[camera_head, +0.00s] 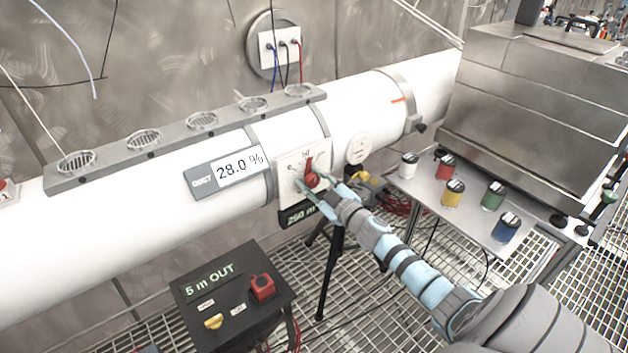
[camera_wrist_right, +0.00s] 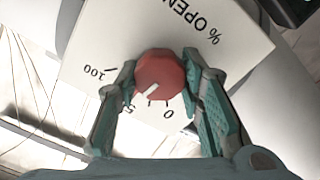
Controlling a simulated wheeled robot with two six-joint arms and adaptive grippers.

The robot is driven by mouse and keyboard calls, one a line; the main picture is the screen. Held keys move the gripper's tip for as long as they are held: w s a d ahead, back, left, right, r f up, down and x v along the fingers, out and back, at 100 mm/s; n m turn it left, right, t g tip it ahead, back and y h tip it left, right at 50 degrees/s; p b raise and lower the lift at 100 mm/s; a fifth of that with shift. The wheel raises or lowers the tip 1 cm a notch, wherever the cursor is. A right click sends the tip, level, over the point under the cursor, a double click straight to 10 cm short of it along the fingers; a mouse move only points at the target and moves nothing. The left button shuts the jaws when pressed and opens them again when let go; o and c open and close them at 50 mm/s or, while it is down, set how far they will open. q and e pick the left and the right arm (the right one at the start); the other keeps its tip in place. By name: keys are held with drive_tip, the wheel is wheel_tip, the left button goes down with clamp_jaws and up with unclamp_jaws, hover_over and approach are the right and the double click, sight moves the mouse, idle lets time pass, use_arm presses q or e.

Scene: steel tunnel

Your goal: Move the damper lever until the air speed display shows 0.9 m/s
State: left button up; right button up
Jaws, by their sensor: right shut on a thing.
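A red damper lever (camera_head: 311,178) with a knob sits on a white plate (camera_head: 289,164) on the white duct. In the right wrist view the knob (camera_wrist_right: 160,75) stands between the fingers of my right gripper (camera_head: 318,185), which is shut on it. The plate reads "% OPEN" with marks 100, a partly hidden 50, and 0. The white pointer line angles to the lower left, near the 50 mark. A display (camera_head: 228,172) on the duct reads 28.0 %. A dark display (camera_head: 297,216) below the plate reads "250 m", partly hidden by my gripper. My left gripper is out of view.
A black box (camera_head: 232,285) marked "5 m OUT" with red and yellow controls stands at lower left. A shelf (camera_head: 432,205) with several coloured cans lies to the right, in front of a steel cabinet (camera_head: 540,110). A round gauge (camera_head: 359,149) is right of the plate.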

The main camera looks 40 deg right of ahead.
drive_tip(key=shift+n, duration=1.2)
drive_tip(key=o, duration=1.2)
drive_tip(key=shift+c, duration=0.2)
